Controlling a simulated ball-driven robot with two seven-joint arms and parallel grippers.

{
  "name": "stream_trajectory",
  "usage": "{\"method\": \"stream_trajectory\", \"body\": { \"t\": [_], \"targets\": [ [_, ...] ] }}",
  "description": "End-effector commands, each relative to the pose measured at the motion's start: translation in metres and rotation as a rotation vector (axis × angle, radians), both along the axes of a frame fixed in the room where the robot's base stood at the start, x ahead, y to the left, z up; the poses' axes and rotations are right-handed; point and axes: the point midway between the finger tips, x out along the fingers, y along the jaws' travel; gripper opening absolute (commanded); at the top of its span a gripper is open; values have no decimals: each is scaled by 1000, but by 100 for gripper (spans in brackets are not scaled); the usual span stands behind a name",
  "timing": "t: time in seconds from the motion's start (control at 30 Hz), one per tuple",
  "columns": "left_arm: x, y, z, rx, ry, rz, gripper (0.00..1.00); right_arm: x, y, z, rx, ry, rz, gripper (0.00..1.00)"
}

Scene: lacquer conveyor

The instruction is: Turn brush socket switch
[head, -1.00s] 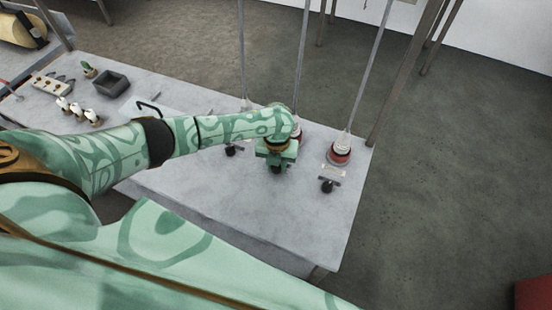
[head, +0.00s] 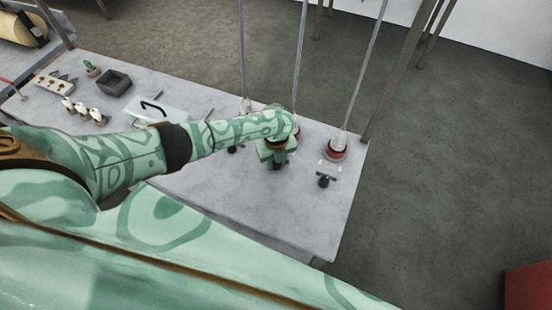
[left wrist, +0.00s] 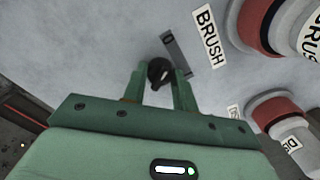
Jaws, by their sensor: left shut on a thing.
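The brush socket switch is a small black knob (left wrist: 157,70) beside a white label reading BRUSH (left wrist: 208,36) in the left wrist view. My left gripper (left wrist: 160,88) is shut on this knob, one green finger on each side. In the head view my left gripper (head: 277,158) is over the middle of three switches and mostly hides it. A red-collared socket (left wrist: 249,28) is beside the label in the left wrist view. My right gripper is not in view.
On the grey table (head: 270,215), another red-based socket (head: 334,151) with its black knob (head: 324,181) stands to the right. A further knob (head: 233,149) is to the left. Grey poles (head: 301,60) rise behind. A dark tray (head: 115,82) and a power strip (head: 54,84) are at far left.

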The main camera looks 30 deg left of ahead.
Motion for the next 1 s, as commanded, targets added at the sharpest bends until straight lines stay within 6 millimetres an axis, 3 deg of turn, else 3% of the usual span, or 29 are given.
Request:
{"method": "stream_trajectory", "body": {
  "t": [0.37,0.4,0.47,0.5,0.8,1.0],
  "targets": [
    [0,0,0,-1,-1,9,5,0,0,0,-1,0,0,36],
    [0,0,0,-1,-1,9,31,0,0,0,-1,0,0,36],
    [0,0,0,-1,-1,9,47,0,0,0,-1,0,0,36],
    [0,0,0,-1,-1,8,50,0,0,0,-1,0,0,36],
    [0,0,3,-1,-1,7,50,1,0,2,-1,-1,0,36],
    [1,1,38,-1,-4,5,50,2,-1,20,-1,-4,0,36]
  ]
}}
